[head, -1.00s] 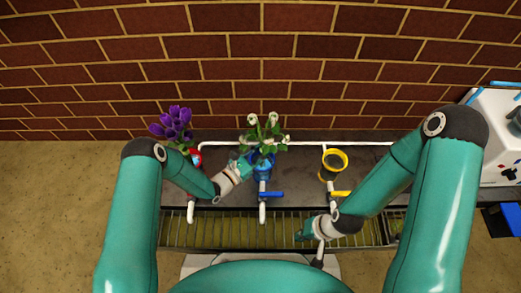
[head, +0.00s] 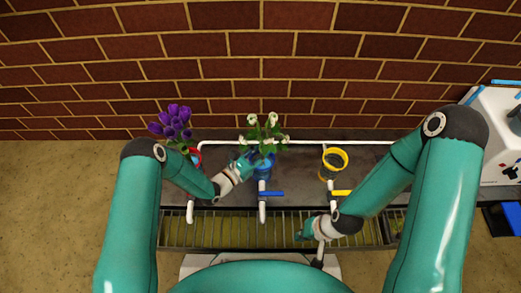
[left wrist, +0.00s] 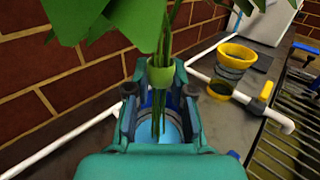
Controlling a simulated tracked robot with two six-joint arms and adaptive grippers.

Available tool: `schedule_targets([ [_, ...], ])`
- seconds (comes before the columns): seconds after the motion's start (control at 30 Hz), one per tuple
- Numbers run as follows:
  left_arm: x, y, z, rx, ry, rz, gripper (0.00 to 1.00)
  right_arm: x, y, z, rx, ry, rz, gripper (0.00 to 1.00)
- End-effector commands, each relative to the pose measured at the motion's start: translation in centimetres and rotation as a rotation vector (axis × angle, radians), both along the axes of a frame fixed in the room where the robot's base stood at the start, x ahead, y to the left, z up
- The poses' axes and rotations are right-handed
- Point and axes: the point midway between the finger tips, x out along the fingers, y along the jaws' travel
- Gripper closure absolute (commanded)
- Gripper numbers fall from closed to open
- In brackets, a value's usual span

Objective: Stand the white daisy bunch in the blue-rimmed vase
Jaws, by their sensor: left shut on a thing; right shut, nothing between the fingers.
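The white daisy bunch (head: 264,130) stands roughly upright at the blue-rimmed vase (head: 264,170), with its white heads and leaves above the rim. My left gripper (head: 247,164) comes from the left and is shut on the bunch just above the vase. In the left wrist view the gripper (left wrist: 160,88) closes around the green stems (left wrist: 162,112), and their lower ends reach down into the blue opening of the vase (left wrist: 146,132). The depth of the stem ends is hidden. My right gripper (head: 304,233) is shut and empty over the grating at the front.
Purple flowers (head: 172,124) stand in a red-rimmed vase (head: 196,157) at left, partly behind my left arm. A yellow-rimmed vase (head: 335,160) without flowers stands at right. White pipes with blue (head: 271,194) and yellow (head: 341,193) handles run in front. A brick wall closes the back.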

Motion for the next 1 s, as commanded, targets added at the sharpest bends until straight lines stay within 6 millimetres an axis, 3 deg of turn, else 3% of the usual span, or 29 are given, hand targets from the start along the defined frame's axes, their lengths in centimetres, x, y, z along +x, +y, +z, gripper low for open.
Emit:
schedule_targets([
  [0.7, 0.03, 0.03, -0.49, -0.001, -0.002, 0.0, 1.0, 0.0, 0.01, -0.6, 0.0, 0.0, 0.0, 1.0],
  [0.73, 0.03, 0.03, -0.49, -0.001, -0.002, 0.0, 0.75, 0.0, 0.01, -0.6, 0.0, 0.0, 0.0, 1.0],
  [0.8, 0.03, 0.03, -0.5, 0.0, -0.001, 0.0, 0.63, 0.0, 0.01, -0.6, 0.0, 0.0, 0.0, 1.0],
  [0.9, 0.02, 0.02, -0.51, 0.0, -0.001, 0.0, 0.49, 0.0, 0.01, -0.6, 0.0, 0.0, 0.0, 1.0],
  [1.0, 0.01, 0.03, -0.53, -0.001, -0.001, 0.0, 0.49, 0.0, 0.01, -0.6, 0.0, 0.0, 0.0, 1.0],
])
